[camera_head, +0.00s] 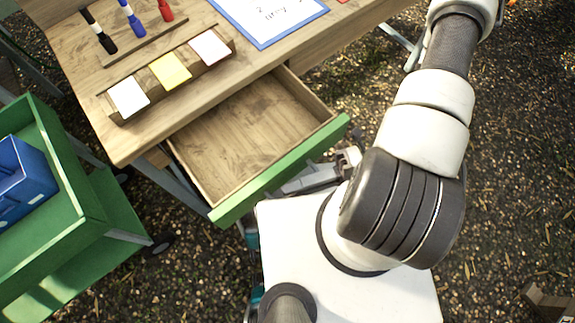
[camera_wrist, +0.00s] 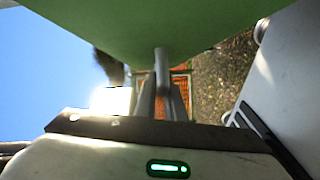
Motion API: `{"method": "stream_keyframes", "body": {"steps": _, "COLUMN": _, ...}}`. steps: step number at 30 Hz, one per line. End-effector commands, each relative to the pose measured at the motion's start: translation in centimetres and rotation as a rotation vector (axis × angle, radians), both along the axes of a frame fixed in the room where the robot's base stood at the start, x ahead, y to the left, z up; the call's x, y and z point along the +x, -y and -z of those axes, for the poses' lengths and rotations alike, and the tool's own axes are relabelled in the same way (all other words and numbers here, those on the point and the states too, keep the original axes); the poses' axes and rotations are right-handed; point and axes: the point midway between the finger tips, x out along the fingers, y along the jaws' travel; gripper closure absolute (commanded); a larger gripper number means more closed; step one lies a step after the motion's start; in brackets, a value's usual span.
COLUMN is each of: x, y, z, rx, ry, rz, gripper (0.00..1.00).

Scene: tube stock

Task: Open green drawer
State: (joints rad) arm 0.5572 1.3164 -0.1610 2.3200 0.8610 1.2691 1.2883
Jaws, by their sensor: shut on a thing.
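The green drawer (camera_head: 285,172) is pulled well out from under the wooden table, and its bare wooden inside shows empty. Its green front also fills the top of the wrist view (camera_wrist: 165,22). My gripper (camera_wrist: 163,98) is at the drawer front, shut on the drawer's handle (camera_wrist: 162,60). In the head view my gripper is partly hidden behind the drawer front and my arm.
The wooden table (camera_head: 70,52) carries three markers (camera_head: 133,20), a holder with sticky-note pads (camera_head: 170,70) and a blue-framed sheet (camera_head: 268,15). A green cart (camera_head: 85,215) with a blue bin (camera_head: 22,182) stands at the left. Open gravel ground lies at the right.

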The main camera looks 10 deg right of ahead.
Motion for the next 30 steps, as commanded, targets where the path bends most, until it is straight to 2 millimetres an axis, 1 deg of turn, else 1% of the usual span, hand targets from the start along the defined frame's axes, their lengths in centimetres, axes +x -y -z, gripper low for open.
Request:
{"method": "stream_keyframes", "body": {"steps": 11, "x": -0.27, "y": 0.19, "z": -0.1, "rx": 0.002, "ry": 0.001, "rz": 0.0, "gripper": 1.0}}
{"method": "stream_keyframes", "body": {"steps": 12, "x": -0.26, "y": 0.19, "z": -0.1, "rx": 0.002, "ry": 0.001, "rz": 0.0, "gripper": 0.89}}
{"method": "stream_keyframes", "body": {"steps": 14, "x": -0.26, "y": 0.19, "z": -0.1, "rx": 0.002, "ry": 0.001, "rz": -0.001, "gripper": 0.79}}
{"method": "stream_keyframes", "body": {"steps": 15, "x": -0.25, "y": 0.19, "z": -0.09, "rx": 0.002, "ry": 0.001, "rz": 0.0, "gripper": 0.72}}
{"method": "stream_keyframes", "body": {"steps": 30, "x": -0.24, "y": 0.24, "z": -0.02, "rx": 0.0, "ry": 0.0, "rz": 0.0, "gripper": 0.72}}
